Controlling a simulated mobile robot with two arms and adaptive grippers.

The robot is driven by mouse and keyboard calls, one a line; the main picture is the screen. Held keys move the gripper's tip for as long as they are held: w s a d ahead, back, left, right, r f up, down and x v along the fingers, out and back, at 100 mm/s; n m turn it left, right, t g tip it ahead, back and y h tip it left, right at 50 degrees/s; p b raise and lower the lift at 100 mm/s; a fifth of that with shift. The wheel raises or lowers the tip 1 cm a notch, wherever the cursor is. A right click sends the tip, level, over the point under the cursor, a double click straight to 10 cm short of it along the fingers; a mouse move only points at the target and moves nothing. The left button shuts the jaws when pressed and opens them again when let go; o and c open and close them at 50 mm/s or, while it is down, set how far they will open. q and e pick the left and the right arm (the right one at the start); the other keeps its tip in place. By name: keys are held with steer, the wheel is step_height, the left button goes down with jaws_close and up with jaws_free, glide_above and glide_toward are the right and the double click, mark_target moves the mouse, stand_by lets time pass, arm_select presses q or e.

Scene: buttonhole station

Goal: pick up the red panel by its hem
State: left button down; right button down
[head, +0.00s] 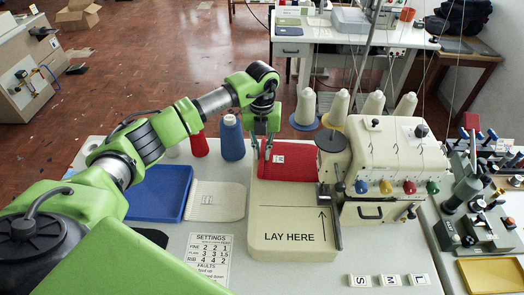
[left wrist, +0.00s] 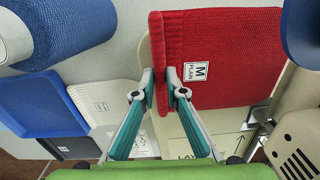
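The red panel (head: 292,160) lies on the beige bed of the sewing machine in the head view. It fills the upper right of the left wrist view (left wrist: 235,55) and bears a white label with an M. Its hem (left wrist: 158,40) is the thick ridge along the panel's left edge. My left gripper (head: 262,157) is at this left edge. In the left wrist view its fingertips (left wrist: 160,82) stand close on both sides of the hem and appear shut on it, with red fabric filling the gap. My right gripper is not in view.
The beige bed (head: 290,240) is marked LAY HERE. The machine head (head: 395,160) stands right of the panel. A blue thread cone (head: 232,138) and a red one (head: 198,140) stand behind left. A blue tray (head: 160,195) and pale panel (head: 216,202) lie left.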

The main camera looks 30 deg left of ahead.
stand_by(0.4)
arm_select(q)
steer(key=shift+r+p, duration=1.75)
steer(key=shift+r, duration=0.8)
steer(key=shift+f, duration=0.1)
